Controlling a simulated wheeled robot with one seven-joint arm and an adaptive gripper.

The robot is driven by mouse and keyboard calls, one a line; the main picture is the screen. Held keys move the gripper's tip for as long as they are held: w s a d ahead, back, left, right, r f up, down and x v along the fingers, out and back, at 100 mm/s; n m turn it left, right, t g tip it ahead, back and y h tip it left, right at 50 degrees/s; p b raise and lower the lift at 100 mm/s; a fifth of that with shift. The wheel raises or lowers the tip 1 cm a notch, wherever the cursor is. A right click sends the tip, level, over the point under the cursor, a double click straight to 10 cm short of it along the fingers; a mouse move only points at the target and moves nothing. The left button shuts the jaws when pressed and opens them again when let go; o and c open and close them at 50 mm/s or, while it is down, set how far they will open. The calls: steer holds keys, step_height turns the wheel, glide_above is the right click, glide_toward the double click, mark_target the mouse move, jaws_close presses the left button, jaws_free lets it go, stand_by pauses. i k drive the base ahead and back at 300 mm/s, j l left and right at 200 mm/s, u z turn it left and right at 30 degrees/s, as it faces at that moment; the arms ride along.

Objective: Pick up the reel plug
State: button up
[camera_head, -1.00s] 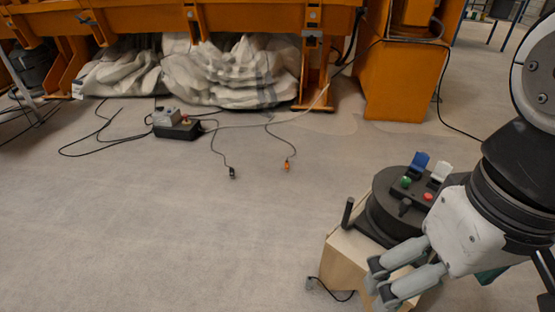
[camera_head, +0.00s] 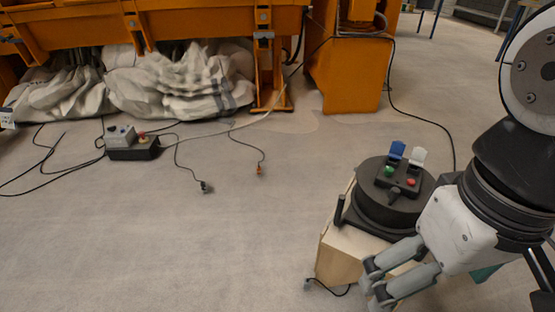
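A black cable reel (camera_head: 392,200) with a blue and a white socket lid and a green and a red button sits on a light wooden box (camera_head: 345,250). A short black cable with a small dark plug end (camera_head: 309,284), which looks like the reel plug, lies on the floor at the foot of the box. My gripper (camera_head: 374,281) is at the lower right, in front of the box and to the right of that plug. Its two grey fingers are apart, with nothing seen between them. The fingers hide part of the box.
A black plug (camera_head: 206,187) and an orange plug (camera_head: 259,170) lie on the floor on cables. A black and grey control box (camera_head: 133,146) is at the left. An orange frame (camera_head: 345,75) with crumpled white bags stands behind. The floor at front left is clear.

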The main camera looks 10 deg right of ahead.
mark_target(306, 283)
steer(key=k+l+u, duration=0.4)
steer(key=k+l, duration=0.3)
steer(key=l, duration=0.15)
steer(key=i, duration=0.65)
steer(key=i+l+u, duration=0.2)
steer(key=l, duration=0.15)
steer(key=l+u, duration=0.2)
steer(key=i+l+u, duration=0.2)
steer(key=l, duration=0.25)
steer(key=k, duration=0.1)
